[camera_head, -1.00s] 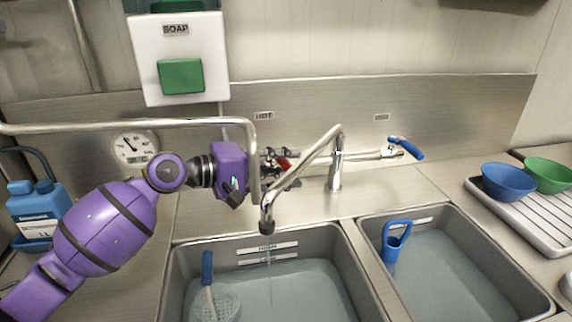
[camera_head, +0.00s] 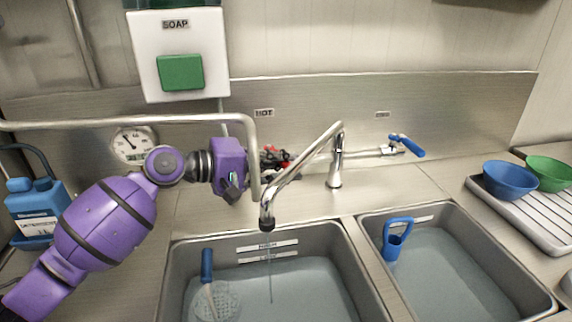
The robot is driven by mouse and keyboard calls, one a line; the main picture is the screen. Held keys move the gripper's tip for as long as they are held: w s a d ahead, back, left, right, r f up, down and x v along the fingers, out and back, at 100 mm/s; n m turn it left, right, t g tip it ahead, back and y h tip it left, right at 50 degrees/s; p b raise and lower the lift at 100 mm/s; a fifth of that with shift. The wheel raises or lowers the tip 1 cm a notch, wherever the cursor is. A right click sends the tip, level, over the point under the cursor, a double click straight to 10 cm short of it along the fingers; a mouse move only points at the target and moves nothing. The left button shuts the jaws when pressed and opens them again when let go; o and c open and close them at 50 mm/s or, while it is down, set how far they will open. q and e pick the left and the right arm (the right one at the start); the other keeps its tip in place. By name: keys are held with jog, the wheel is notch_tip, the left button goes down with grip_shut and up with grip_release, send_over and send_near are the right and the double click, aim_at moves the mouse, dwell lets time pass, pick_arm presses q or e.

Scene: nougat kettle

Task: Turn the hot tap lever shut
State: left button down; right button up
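The hot tap lever (camera_head: 284,154) is red and sits on the wall pipe below the HOT label (camera_head: 264,113). It is partly hidden by my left gripper and the steel rail. My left gripper (camera_head: 274,160) comes in from the left at the lever, behind the vertical end of the rail. Its fingers are dark and small, and I cannot tell whether they are closed on the lever. The swan-neck spout (camera_head: 305,165) points down over the left basin, and a thin stream of water (camera_head: 269,265) falls from it. My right gripper is not in view.
A bent steel rail (camera_head: 130,121) passes in front of my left wrist. The blue cold lever (camera_head: 407,145) is at the right. The left basin (camera_head: 340,245) holds water and a blue-handled strainer (camera_head: 207,268).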

pick_arm(q)
jog(key=a+m+g+b, duration=0.1)
jog(key=a+m+g+h+b, duration=0.1)
jog(key=g, duration=0.1)
jog(key=shift+s+m, duration=0.3)
jog(key=c, duration=1.8)
grip_release()
jog(key=shift+o, duration=0.7)
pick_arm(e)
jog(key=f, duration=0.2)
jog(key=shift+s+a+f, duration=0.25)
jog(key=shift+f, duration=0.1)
pick_arm(q)
jog(key=v, duration=1.2)
jog(key=shift+a, duration=0.1)
